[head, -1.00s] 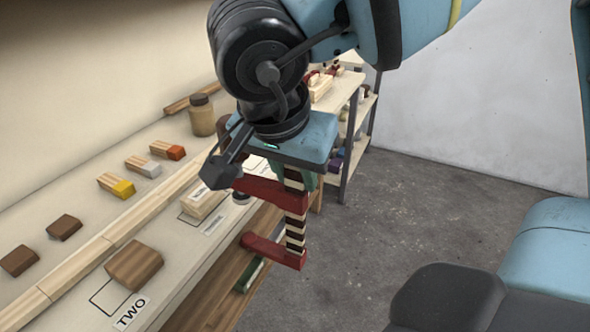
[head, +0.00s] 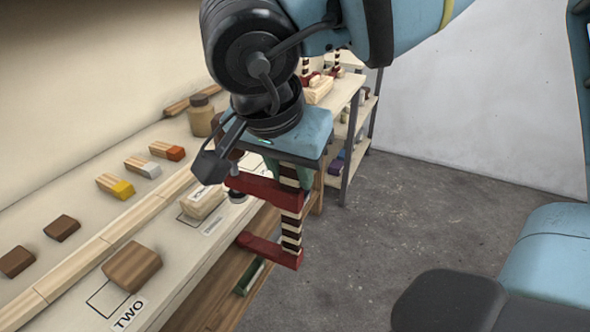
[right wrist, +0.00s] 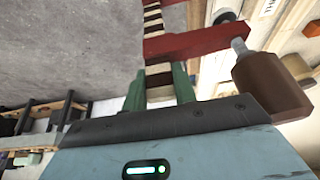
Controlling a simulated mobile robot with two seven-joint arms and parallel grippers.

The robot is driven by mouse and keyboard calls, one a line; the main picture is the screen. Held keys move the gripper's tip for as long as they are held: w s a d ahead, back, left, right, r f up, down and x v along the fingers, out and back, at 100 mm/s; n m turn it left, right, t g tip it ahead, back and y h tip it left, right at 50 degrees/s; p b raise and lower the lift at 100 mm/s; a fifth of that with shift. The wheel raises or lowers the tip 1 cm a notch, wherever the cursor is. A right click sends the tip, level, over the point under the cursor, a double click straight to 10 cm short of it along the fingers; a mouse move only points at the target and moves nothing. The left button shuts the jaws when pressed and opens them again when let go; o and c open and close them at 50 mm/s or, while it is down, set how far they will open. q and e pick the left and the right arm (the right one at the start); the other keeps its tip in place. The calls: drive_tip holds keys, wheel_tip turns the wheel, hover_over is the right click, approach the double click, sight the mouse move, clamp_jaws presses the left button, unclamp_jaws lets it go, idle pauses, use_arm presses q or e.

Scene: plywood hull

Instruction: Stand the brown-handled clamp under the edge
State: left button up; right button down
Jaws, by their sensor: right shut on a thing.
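The brown-handled clamp has red jaws and a black-and-cream striped bar (head: 291,228). It hangs upright at the bench's front edge. Its upper jaw (head: 262,189) overlaps the bench top in the head view; its lower jaw (head: 266,250) is below, in front of the bench's underside. I cannot tell whether either jaw touches the bench. The brown handle (right wrist: 270,86) shows in the right wrist view beside the upper jaw. My right gripper (right wrist: 160,88) is shut on the striped bar, with a green finger on each side. My left gripper is out of view.
The bench top (head: 75,185) holds a wooden block (head: 132,267) by the TWO label, a pale block (head: 203,202), several small blocks and a jar (head: 201,116). A shelf rack (head: 350,150) with more clamps stands behind. The floor (head: 400,220) to the right is clear.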

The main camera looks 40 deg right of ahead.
sight(237, 155)
drive_tip(key=shift+w+a+b, duration=0.35)
drive_tip(key=shift+w+b, duration=0.15)
drive_tip(key=shift+w, duration=0.35)
drive_tip(key=shift+w+a+b, duration=0.3)
drive_tip(key=shift+w+b, duration=0.2)
drive_tip(key=shift+w, duration=0.3)
drive_tip(key=shift+w+a, duration=0.1)
drive_tip(key=shift+w, duration=0.05)
drive_tip(key=shift+w, duration=0.1)
drive_tip(key=shift+w+a+b, duration=0.2)
drive_tip(key=shift+w+b, duration=0.1)
drive_tip(key=shift+w, duration=0.15)
drive_tip(key=shift+w+a+b, duration=0.2)
drive_tip(key=shift+w+b, duration=0.1)
drive_tip(key=shift+w, duration=0.15)
drive_tip(key=shift+w+a, duration=0.25)
drive_tip(key=shift+w, duration=0.3)
drive_tip(key=shift+w+a, duration=0.25)
drive_tip(key=shift+w, duration=0.4)
drive_tip(key=c, duration=1)
unclamp_jaws()
drive_tip(key=shift+c, duration=0.2)
drive_tip(key=shift+f, duration=0.1)
